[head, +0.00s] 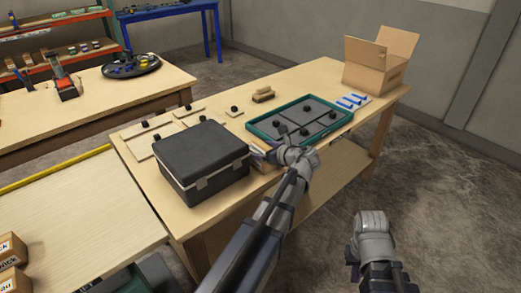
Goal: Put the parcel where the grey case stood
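A dark grey case (203,150) with light latches stands closed on the near left of the wooden workbench. Cardboard boxes with printed lettering (12,250) sit on the pale surface at the lower left; I cannot tell whether one is the parcel. My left gripper (277,154) is at the bench's front edge, just right of the case and in front of the green tray. Its fingers are too small and covered to read. A small brown and bluish thing (257,153) shows between it and the case. My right gripper (370,222) is over the floor, right of the bench, its fingers unclear.
A green-rimmed tray (262,129) with dark panels and black knobs lies right of the case. Behind are flat plates with knobs and a brown block (263,95). An open cardboard box (368,78) and blue-marked strips (352,100) occupy the far right end.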

